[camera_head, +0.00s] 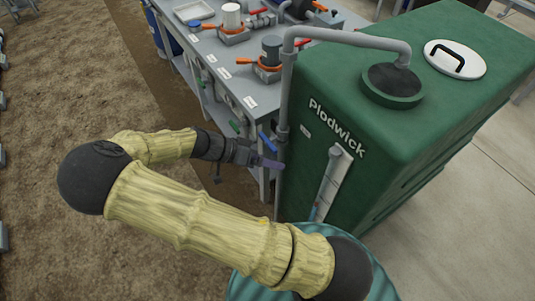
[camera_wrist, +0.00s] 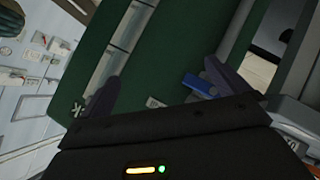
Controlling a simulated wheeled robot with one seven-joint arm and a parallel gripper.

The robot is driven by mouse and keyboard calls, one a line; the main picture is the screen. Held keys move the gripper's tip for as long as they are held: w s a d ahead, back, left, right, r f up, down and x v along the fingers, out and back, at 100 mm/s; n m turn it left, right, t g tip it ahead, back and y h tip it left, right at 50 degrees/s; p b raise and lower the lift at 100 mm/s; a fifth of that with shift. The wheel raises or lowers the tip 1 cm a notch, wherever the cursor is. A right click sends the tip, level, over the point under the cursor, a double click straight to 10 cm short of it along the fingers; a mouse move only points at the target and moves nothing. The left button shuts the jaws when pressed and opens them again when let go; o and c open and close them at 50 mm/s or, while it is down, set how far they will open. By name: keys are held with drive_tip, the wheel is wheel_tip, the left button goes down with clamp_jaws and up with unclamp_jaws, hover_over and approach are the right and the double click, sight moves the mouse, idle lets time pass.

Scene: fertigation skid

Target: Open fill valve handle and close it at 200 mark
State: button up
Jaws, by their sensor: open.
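The blue fill valve handle (camera_head: 267,141) sits on the grey vertical pipe (camera_head: 284,100) at the tank's left edge. In the wrist view the blue handle (camera_wrist: 200,87) lies between my two fingers, nearer the right one. My gripper (camera_head: 272,164) is open and empty, just below and beside the handle; contact cannot be told. The green tank (camera_head: 385,110) marked "Plodwick" carries a pale sight gauge (camera_head: 333,178) on its front. Some blue shows low in the gauge (camera_head: 314,211). The scale marks are too small to read, and my arm covers the gauge's bottom.
A grey bench (camera_head: 225,75) with orange- and red-handled valves stands left of the tank. A green handle (camera_head: 235,126) is close to my wrist. The tank top has a dark green filler ring (camera_head: 390,100) and a white lid (camera_head: 455,75). Soil ground at left is clear.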

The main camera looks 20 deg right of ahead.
sight(266, 143)
drive_tip(key=w+a+f+m+t+h+b, duration=0.1)
drive_tip(key=a+m+t+h+b, duration=0.1)
drive_tip(key=a, duration=0.4)
drive_tip(key=w+a+f+m+t+h+b, duration=0.1)
drive_tip(key=a+m+t+h+b, duration=0.1)
drive_tip(key=a+t+h+b, duration=0.2)
drive_tip(key=a+t+b, duration=0.1)
drive_tip(key=a+b, duration=0.1)
drive_tip(key=a, duration=0.1)
drive_tip(key=shift+w+a+f, duration=0.25)
drive_tip(key=shift+f, duration=0.05)
drive_tip(key=x, duration=1.7)
drive_tip(key=shift+w+d, duration=0.2)
drive_tip(key=shift+c, duration=0.2)
drive_tip(key=c, duration=0.9)
drive_tip(key=shift+o, duration=0.2)
